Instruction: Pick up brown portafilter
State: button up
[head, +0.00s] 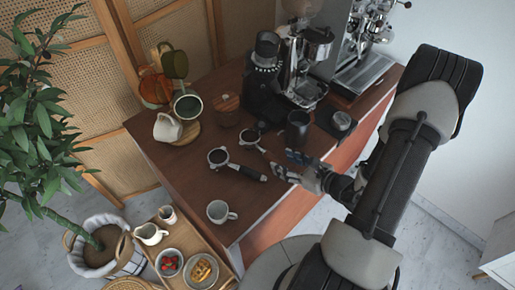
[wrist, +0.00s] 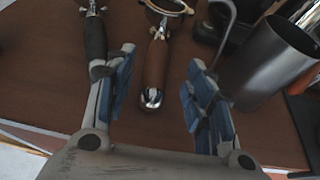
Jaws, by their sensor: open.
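The brown portafilter (head: 250,137) lies on the dark wooden cart top, its metal basket showing in the head view. In the wrist view its brown handle (wrist: 157,66) with a silver end cap lies between my fingers, its basket ring cut off at the top edge. My gripper (head: 289,165) is open at the front edge of the cart top. In the wrist view my gripper (wrist: 160,68) has blue-padded fingers on either side of the handle, with a gap on both sides. A black-handled portafilter (head: 218,157) lies to the left, its handle (wrist: 95,38) close to my left finger.
A dark metal cup (head: 298,129) stands right of the brown portafilter; it looms close to my right finger in the wrist view (wrist: 270,62). A grinder (head: 264,88) and espresso machine (head: 365,55) stand behind.

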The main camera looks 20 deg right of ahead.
aim_at(276, 159)
jog(key=b+x, duration=0.1)
jog(key=x, duration=0.4)
jog(key=shift+a, duration=0.2)
grip_shut()
dwell(0.4)
